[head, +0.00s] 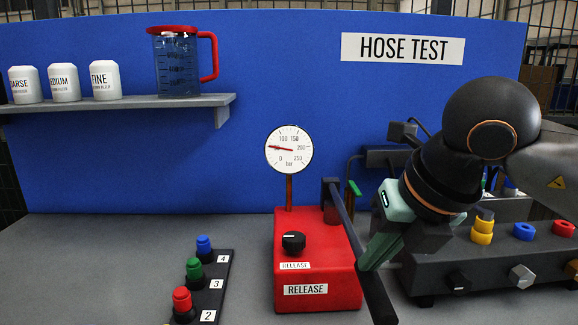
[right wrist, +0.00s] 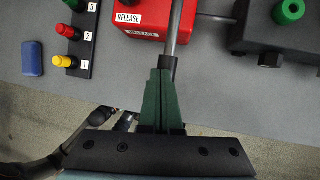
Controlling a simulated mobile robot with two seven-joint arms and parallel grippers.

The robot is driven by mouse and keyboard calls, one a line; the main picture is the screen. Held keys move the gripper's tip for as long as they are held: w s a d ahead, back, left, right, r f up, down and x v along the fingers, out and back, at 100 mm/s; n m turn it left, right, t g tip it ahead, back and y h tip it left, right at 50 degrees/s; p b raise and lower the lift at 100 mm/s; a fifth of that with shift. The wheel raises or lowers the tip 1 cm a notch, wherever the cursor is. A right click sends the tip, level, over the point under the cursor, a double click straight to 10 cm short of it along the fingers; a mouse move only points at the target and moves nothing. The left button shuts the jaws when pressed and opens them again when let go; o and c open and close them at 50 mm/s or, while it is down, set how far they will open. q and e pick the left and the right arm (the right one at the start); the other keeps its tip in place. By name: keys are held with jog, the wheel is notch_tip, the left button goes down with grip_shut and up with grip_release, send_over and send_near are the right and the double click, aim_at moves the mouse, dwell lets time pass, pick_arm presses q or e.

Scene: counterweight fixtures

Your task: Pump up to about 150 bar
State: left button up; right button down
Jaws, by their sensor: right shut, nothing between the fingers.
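The red pump (head: 318,262) stands on the bench with a black release knob (head: 293,242) on top and RELEASE labels. Its round gauge (head: 289,150) has a red needle pointing left, at about 50 bar. The pump lever (head: 343,212) slopes down toward me along the pump's right side and ends in a dark grip (head: 378,300). My right gripper (head: 368,262) is at the lever, its green fingers shut and empty. In the right wrist view the fingertips (right wrist: 161,72) lie against or just over the lever grip; contact is unclear. My left gripper is not in view.
A black strip with numbered colored buttons (head: 205,285) lies left of the pump. A dark manifold (head: 490,262) with colored fittings stands to the right. A shelf (head: 130,102) holds white cups and a jug. A blue block (right wrist: 33,63) lies beside the strip.

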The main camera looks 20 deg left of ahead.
jog(key=shift+f, duration=0.7)
jog(key=shift+w+r, duration=0.1)
jog(key=shift+r, duration=0.15)
notch_tip(320, 180, up, 4)
jog(key=p, duration=0.3)
jog(key=shift+f, duration=0.2)
pick_arm(q)
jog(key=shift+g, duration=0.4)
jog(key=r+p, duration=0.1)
jog(key=p, duration=0.1)
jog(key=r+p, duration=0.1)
jog(key=p, duration=0.1)
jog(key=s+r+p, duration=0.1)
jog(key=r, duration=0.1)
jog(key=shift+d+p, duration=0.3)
jog(key=shift+p, duration=0.1)
pick_arm(e)
notch_tip(320, 180, up, 8)
